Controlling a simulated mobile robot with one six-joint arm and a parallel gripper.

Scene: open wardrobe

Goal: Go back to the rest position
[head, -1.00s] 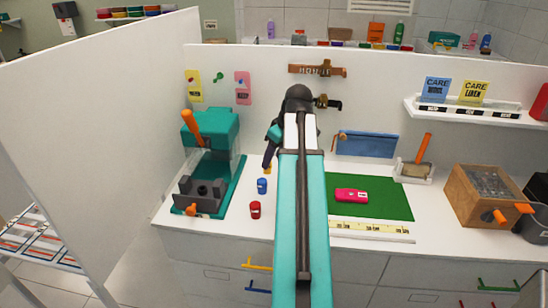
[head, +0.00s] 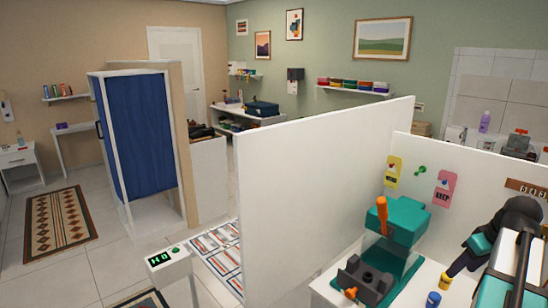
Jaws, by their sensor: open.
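My arm reaches in from the lower right of the head view, with teal and white links and a dark joint. My gripper (head: 457,266) is the small dark end of the arm, pointing down and left above the white worktop (head: 325,288). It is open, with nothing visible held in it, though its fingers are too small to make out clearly. A yellow jar (head: 445,284) shows just below the gripper tip. I cannot tell whether they touch. A blue jar (head: 433,299) stands in front of it, partly cut off by the frame edge.
A teal press (head: 406,222) with an orange handle (head: 382,213) stands left of my gripper. A tall white partition (head: 320,190) borders the worktop. Beyond it are a blue-curtained booth (head: 148,135), a small stand (head: 168,262) and a patterned rug (head: 58,225). Open floor lies at the left.

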